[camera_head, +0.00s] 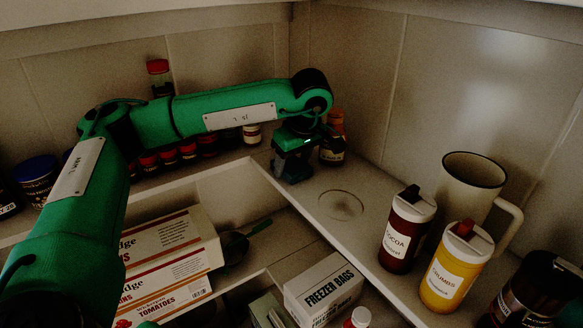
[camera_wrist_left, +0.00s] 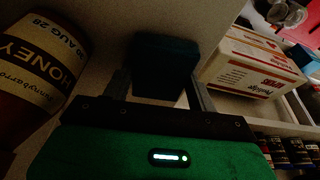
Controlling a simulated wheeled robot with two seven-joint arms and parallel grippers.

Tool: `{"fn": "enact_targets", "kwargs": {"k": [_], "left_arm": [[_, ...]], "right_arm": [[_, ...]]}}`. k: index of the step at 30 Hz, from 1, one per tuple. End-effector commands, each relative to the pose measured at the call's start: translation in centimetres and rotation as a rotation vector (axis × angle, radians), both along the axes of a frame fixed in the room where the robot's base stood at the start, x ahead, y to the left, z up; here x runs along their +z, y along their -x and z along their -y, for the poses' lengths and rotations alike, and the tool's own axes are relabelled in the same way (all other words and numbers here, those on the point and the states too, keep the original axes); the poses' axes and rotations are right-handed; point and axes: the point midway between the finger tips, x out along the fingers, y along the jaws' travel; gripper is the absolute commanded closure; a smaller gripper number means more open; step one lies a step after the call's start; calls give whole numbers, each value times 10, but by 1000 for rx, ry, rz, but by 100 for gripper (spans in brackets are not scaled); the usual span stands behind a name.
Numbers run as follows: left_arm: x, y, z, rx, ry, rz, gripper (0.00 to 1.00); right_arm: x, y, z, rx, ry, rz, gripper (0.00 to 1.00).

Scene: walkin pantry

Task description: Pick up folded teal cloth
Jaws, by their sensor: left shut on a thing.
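The folded teal cloth (camera_wrist_left: 165,62) is a dark teal block between the fingers of my left gripper (camera_wrist_left: 163,80) in the left wrist view. The gripper is shut on it. In the head view my left gripper (camera_head: 293,163) points down over the corner shelf, and the dark teal cloth (camera_head: 290,168) shows there only as a small dark patch. I cannot tell whether the cloth touches the shelf. My right gripper is not in view.
A honey bottle (camera_wrist_left: 38,62) stands close beside the gripper; it also shows in the head view (camera_head: 333,150). The shelf (camera_head: 312,201) has free room toward the cocoa jar (camera_head: 405,232), yellow crumbs jar (camera_head: 455,272) and large mug (camera_head: 468,190). Tomato boxes (camera_head: 165,262) and a freezer-bag box (camera_head: 325,285) sit lower.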

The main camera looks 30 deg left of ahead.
Motion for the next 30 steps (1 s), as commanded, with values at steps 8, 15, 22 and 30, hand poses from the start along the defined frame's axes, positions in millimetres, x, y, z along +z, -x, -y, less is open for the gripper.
{"fn": "enact_targets", "kwargs": {"k": [8,15,22,30], "left_arm": [[9,0,0,1,-1,2,64],[57,-1,1,0,2,6,64],[95,0,0,-1,0,2,64],[105,0,0,-1,0,1,64]], "right_arm": [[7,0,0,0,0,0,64],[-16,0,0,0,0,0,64],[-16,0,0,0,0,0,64],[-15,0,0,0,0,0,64]]}}
